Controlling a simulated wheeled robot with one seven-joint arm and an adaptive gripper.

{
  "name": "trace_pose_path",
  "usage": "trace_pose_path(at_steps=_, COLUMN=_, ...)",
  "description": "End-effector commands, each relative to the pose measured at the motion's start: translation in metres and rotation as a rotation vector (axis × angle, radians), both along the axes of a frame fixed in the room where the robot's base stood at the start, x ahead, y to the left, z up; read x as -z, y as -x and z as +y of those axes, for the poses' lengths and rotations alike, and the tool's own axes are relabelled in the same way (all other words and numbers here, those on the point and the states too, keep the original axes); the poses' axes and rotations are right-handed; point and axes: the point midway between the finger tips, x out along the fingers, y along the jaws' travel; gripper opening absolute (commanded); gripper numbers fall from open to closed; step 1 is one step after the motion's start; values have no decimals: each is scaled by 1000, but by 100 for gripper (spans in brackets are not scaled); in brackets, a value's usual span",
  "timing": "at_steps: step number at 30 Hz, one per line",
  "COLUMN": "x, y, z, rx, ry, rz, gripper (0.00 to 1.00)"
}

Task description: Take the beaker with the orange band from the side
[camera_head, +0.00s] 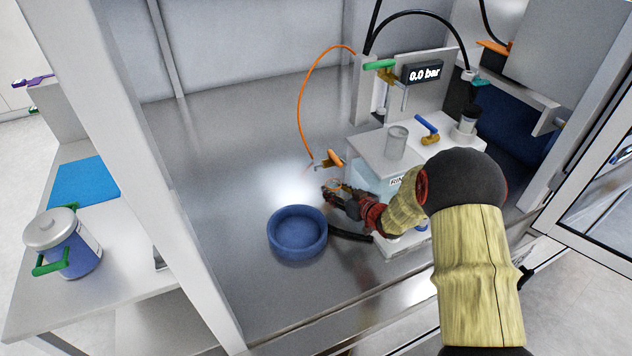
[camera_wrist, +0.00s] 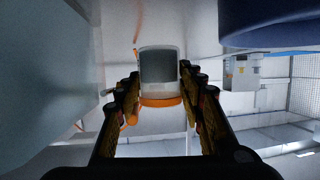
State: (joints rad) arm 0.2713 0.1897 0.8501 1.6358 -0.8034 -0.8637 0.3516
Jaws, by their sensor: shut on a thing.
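The beaker with the orange band (camera_wrist: 159,68) stands out clearly in the wrist view, a clear vessel with a greyish middle and an orange band around one end. My gripper (camera_wrist: 160,101) has one finger on each side of it, at the banded end, and is shut on it. In the head view my gripper (camera_head: 335,190) is just right of the blue bowl, in front of the white unit. There the gripper hides most of the beaker. I cannot tell whether the beaker touches the bench.
The blue bowl (camera_head: 298,243) is close on the left of my gripper. The white unit with a tank (camera_head: 377,180) is close on the right, with a clear vessel (camera_head: 396,142) on top. An orange hose (camera_head: 300,105) hangs behind. The bench's left part is clear.

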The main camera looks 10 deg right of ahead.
Motion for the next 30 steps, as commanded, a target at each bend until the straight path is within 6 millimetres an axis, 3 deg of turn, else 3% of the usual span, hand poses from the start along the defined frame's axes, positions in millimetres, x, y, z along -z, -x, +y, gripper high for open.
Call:
trace_pose_path(at_steps=16, x=-25, y=9, z=-4, rx=0, ry=1, rz=-1, gripper=15)
trace_pose_path(at_steps=30, x=-31, y=10, z=-4, rx=0, ry=0, rz=-1, gripper=15)
